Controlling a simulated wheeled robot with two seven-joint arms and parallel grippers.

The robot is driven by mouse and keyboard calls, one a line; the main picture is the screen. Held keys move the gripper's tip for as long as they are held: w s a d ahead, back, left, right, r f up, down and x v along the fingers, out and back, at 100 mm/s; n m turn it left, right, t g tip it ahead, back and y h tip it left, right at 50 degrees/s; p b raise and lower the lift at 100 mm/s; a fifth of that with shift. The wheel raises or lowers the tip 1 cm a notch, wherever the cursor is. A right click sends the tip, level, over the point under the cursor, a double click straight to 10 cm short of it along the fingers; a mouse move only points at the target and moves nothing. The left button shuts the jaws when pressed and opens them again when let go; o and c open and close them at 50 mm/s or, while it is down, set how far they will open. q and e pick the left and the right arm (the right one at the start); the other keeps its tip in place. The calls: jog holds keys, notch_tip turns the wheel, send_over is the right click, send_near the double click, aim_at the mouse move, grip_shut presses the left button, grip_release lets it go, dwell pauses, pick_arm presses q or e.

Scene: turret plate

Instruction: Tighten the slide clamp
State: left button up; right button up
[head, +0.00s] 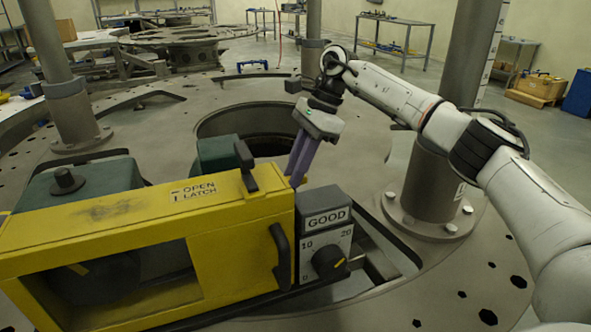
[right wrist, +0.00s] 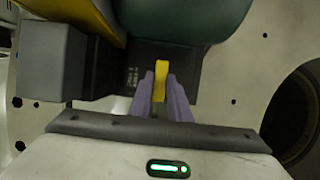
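The yellow housing (head: 130,225), marked "OPEN LATCH", lies across the lower left of the head view. At its right end is a grey gauge box (head: 323,228) reading "GOOD", with a dark knob (head: 330,262) on its scale. My right gripper (head: 298,182) points down behind the gauge box, its purple fingers close together. In the right wrist view, a small yellow lever (right wrist: 160,72) stands between the fingertips (right wrist: 160,90), which appear to press on both its sides. I cannot tell for certain that this lever belongs to the slide clamp. My left gripper is not in view.
A black handle (head: 246,165) rises from the housing top, left of my right gripper. A green rounded body (head: 217,155) is behind it. A thick grey post (head: 433,175) stands at right. A large round opening (head: 262,125) lies behind the machine in the grey plate.

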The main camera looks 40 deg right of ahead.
grip_shut()
jog(key=shift+m, duration=0.4)
jog(key=m, duration=0.2)
jog(key=m+t, duration=0.1)
jog(key=shift+s+m+t+h, duration=0.2)
jog(key=shift+m+t+h, duration=0.1)
jog(key=shift+m+h, duration=0.1)
jog(key=m, duration=0.2)
jog(key=m+t+h, duration=0.1)
jog(key=m, duration=0.1)
jog(key=shift+a+m, duration=0.2)
jog(key=shift+m, duration=0.1)
jog(key=m+h, duration=0.1)
jog(key=m, duration=0.1)
jog(key=m+t+h, duration=0.1)
jog(key=m, duration=0.2)
jog(key=shift+s+a, duration=0.1)
jog(key=shift+a, duration=0.1)
jog(key=shift+m+h+b, duration=0.45)
jog(key=shift+m+h, duration=0.35)
jog(key=shift+m, duration=1.1)
